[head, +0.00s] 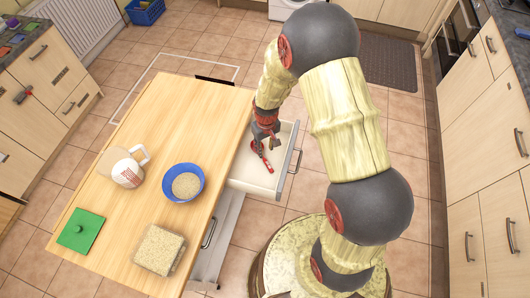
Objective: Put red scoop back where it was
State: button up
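The red scoop (267,163) shows in the head view at the open white drawer (255,181) on the right side of the wooden table. My gripper (264,139) points down over this drawer, right at the scoop's upper end. The fingers are small and dark and partly overlap the red shape. I cannot tell whether they are shut on the scoop or only beside it, nor whether the scoop rests on the drawer floor.
On the wooden table (190,110) are a blue bowl (168,187) of grain, a clear container (160,250) of grain, a green lid (80,231), a baseball (127,173) and a beige mug-like thing (115,157). A lower grey drawer (222,237) is also open. The table's far end is clear.

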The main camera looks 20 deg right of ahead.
jog(key=s+r+t, duration=0.1)
jog(key=s+r, duration=0.1)
jog(key=r, duration=1)
jog(key=s+r+t, duration=0.1)
jog(key=s+r, duration=0.1)
jog(key=r, duration=1)
jog(key=s+r+m+t, duration=0.1)
jog(key=s+r+t, duration=0.2)
jog(key=s+r, duration=1.2)
jog(key=shift+s+a+r+m, duration=0.2)
jog(key=shift+s+r+m, duration=0.15)
jog(key=shift+s, duration=0.3)
